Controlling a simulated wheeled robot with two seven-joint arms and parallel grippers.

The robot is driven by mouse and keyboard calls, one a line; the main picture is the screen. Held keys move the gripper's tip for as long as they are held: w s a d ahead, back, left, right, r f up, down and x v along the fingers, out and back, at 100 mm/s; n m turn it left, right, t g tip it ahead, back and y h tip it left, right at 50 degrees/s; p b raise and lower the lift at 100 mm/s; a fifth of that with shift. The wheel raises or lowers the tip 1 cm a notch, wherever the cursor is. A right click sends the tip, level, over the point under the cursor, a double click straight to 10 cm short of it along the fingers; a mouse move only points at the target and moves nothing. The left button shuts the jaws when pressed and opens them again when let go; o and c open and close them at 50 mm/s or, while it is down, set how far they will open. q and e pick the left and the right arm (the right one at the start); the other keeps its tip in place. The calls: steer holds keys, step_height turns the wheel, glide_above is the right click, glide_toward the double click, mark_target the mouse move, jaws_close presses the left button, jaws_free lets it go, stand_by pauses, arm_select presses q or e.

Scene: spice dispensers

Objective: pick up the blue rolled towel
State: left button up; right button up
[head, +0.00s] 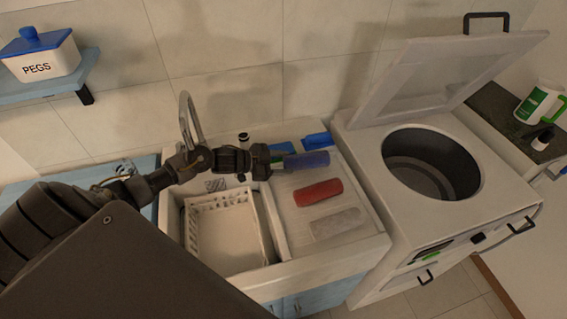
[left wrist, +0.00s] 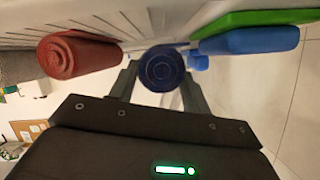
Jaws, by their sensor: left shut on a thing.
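The blue rolled towel (head: 306,160) is at the back of the ribbed drainboard, lying lengthwise to the right of my left gripper (head: 275,162). In the left wrist view the towel's round spiral end (left wrist: 162,69) sits between the two fingers (left wrist: 160,85). My left gripper is shut on it. I cannot tell whether the towel still touches the board. My right gripper is not in view.
A white basket (head: 222,228) sits in the sink at left. An open-lidded washer (head: 430,165) stands at right.

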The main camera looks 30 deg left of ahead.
arm_select(q)
steer(key=w+d+b, duration=0.2)
steer(key=w+d, duration=0.2)
steer(key=w+d+b, duration=0.1)
steer(key=w+d, duration=0.3)
steer(key=w, duration=0.1)
steer(key=w+d+b, duration=0.2)
steer(key=w+d, duration=0.2)
steer(key=shift+w+r+b, duration=0.15)
steer(key=shift+r+b, duration=0.05)
steer(key=shift+b, duration=0.15)
steer(key=w+d+b, duration=0.2)
steer(key=w+d, duration=0.1)
steer(key=w+d+b, duration=0.2)
steer(key=w+b, duration=0.1)
steer(key=w+d+b, duration=0.3)
steer(key=w, duration=0.1)
steer(key=shift+d, duration=0.35)
steer(key=shift+w+d+r+b, duration=0.2)
steer(key=shift+w+d+b, duration=0.1)
steer(key=shift+w+b, duration=0.05)
